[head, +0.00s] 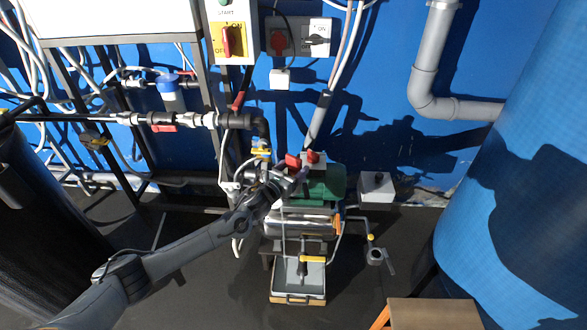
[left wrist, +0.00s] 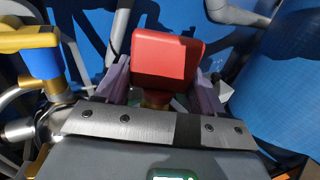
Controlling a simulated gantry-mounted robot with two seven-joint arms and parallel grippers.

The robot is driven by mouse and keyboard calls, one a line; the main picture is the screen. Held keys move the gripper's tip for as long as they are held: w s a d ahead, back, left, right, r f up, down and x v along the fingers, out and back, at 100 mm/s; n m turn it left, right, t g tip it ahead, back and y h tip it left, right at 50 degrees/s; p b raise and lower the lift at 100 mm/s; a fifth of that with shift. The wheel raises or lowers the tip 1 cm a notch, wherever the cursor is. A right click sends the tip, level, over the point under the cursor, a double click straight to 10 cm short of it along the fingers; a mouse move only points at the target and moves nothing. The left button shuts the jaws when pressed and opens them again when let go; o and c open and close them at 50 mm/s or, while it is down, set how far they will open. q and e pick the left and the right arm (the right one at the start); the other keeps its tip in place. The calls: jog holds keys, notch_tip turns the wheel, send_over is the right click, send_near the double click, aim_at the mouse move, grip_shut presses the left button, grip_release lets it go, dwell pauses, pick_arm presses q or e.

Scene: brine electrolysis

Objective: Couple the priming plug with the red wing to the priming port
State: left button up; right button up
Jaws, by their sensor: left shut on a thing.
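The priming plug with its red wing (head: 292,160) is held in my left gripper (head: 289,174), just above the pump. In the left wrist view the red wing (left wrist: 168,58) stands between the two pale purple fingers, with a bit of brass-coloured stem below it. My left gripper (left wrist: 163,88) is shut on the plug. The pump has a green motor (head: 326,187) and a shiny steel body (head: 300,222). I cannot make out the priming port; the gripper and plug cover that area. My right gripper is in neither view.
A second red part (head: 313,157) sits close right of the plug. A yellow-handled valve (head: 261,151) is left of the gripper, under a black pipe elbow. A grey box (head: 377,187) stands right of the pump. A large blue tank (head: 525,170) fills the right side.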

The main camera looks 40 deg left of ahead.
pick_arm(q)
jog(key=shift+f+b, duration=0.35)
jog(key=shift+f, duration=0.2)
dwell(0.4)
dwell(0.5)
jog(key=shift+f, duration=0.55)
dwell(0.8)
dwell(0.5)
jog(key=o, duration=1.3)
jog(key=shift+c, duration=0.2)
jog(key=shift+s, duration=0.1)
